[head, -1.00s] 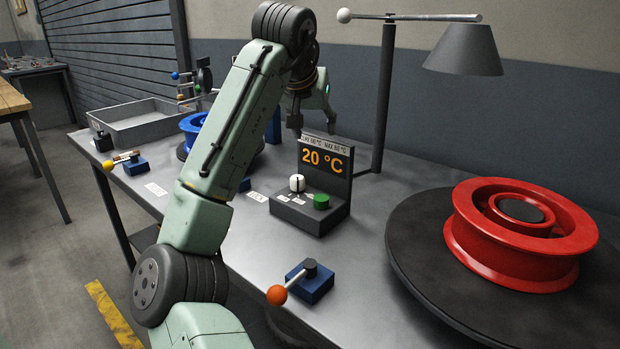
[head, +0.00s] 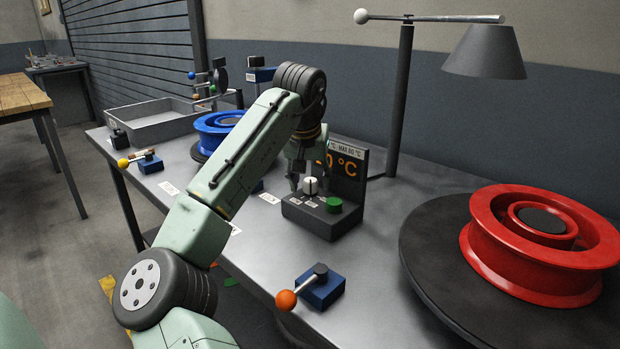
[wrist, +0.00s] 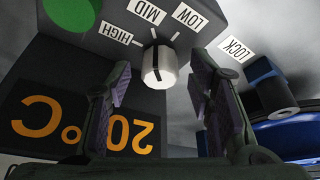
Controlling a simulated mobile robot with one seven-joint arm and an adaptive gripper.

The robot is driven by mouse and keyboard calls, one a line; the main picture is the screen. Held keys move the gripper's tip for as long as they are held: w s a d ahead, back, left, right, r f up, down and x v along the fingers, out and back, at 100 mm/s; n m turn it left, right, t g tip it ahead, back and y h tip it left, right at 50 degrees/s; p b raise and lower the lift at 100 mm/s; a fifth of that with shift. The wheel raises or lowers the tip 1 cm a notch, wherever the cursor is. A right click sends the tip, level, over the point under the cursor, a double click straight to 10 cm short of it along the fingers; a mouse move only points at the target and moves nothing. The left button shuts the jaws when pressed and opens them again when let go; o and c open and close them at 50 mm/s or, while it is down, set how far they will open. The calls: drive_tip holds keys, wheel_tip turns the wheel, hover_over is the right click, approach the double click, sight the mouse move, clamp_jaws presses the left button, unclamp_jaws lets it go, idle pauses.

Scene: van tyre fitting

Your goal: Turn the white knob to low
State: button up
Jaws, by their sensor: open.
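The white knob (head: 311,186) stands on the dark control box (head: 318,218). In the wrist view, the white knob (wrist: 159,66) has a black stripe that points roughly toward the MID label (wrist: 147,10). The LOW label (wrist: 190,17) and HIGH label (wrist: 115,33) lie on either side of it. My gripper (wrist: 161,72) is open, one finger on each side of the knob, with visible gaps to both.
A green button (head: 334,205) sits right of the knob. A blue block with an orange-tipped lever (head: 320,290) stands in front. A red wheel rim (head: 540,240) is at right, a blue rim (head: 217,124) behind my arm. A lamp post (head: 402,100) rises behind the box.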

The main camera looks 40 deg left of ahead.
drive_tip(key=shift+f, duration=0.15)
drive_tip(key=shift+c, duration=0.4)
clamp_jaws()
